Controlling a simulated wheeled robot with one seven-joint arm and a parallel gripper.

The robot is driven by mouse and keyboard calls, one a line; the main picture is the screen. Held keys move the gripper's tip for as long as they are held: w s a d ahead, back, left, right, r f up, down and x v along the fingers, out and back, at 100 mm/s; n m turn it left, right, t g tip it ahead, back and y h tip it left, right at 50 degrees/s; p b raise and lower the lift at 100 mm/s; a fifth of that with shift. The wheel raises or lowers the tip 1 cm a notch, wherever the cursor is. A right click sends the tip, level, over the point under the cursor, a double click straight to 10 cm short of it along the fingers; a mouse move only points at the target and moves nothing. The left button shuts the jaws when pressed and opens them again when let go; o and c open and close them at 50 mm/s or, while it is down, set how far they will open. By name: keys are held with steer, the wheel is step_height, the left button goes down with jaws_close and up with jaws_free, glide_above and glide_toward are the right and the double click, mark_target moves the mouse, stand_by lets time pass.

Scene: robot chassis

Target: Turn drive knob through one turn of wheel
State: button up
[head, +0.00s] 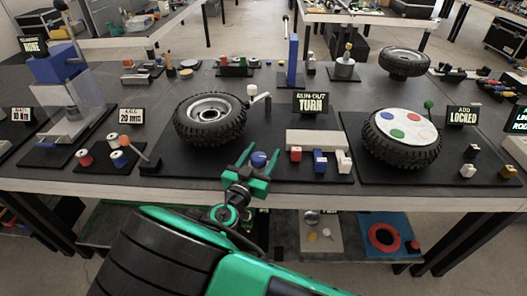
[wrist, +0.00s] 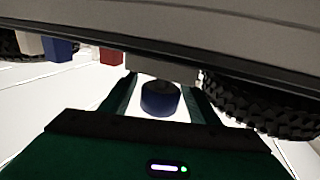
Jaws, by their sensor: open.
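A blue round knob (head: 258,159) sits near the front of the middle black board, in front of the black-tyred wheel (head: 210,112). My gripper (head: 258,155) is open, with one green finger on each side of the knob. In the wrist view the knob (wrist: 160,98) is a short blue cylinder between the two fingers, with a gap on both sides. The tyre (wrist: 262,104) shows at the right there. A sign (head: 313,102) reading "RUN-OUT TURN" stands behind the board. A small white knob (head: 252,90) stands beside the wheel.
A pale block (head: 317,140) and red, blue and white small blocks (head: 320,161) lie right of my gripper. Another wheel with a coloured disc (head: 402,134) stands further right. A tall blue post (head: 292,60) stands behind.

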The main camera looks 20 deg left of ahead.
steer(key=shift+w, duration=0.6)
steer(key=c, duration=1)
steer(key=shift+s+a, duration=0.1)
steer(key=shift+a, duration=0.1)
steer(key=shift+d, duration=0.15)
